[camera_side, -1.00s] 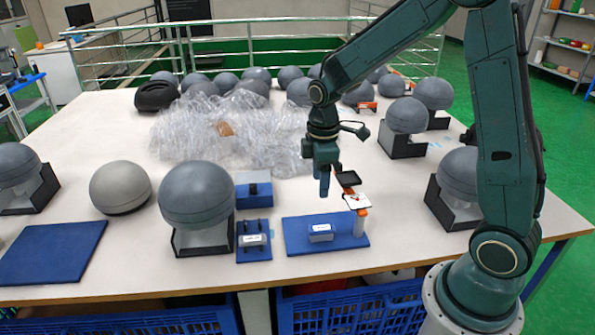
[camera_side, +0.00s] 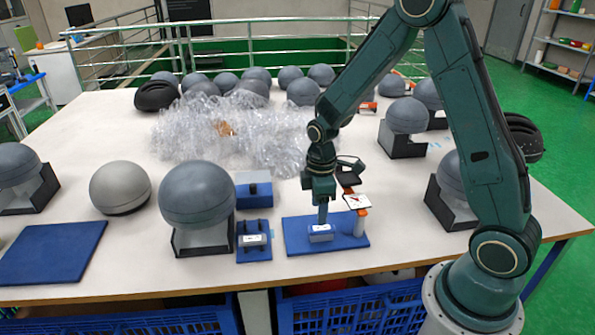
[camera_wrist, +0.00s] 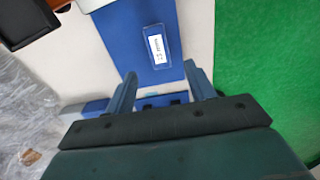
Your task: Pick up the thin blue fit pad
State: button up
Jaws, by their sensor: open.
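A small blue block with a white label (camera_wrist: 158,46), which may be the thin blue fit pad, lies on the blue mat (camera_wrist: 133,28) in the wrist view. In the side view the labelled block (camera_side: 320,236) sits on the front part of the same mat (camera_side: 350,242). My gripper (camera_side: 322,222) points down over this block, its fingers very close to it. In the wrist view my gripper (camera_wrist: 160,74) is open, with nothing between the fingertips. The block lies just beyond the fingertips there. The label is too small to read. I cannot tell whether the fingers touch the block.
Grey domes on stands (camera_side: 196,195) and clear plastic wrap (camera_side: 240,140) surround the area.

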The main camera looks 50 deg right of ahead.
aim_at(318, 228)
jog(key=shift+f, duration=0.3)
jog(key=shift+f, duration=2.55)
jog(key=c, duration=1)
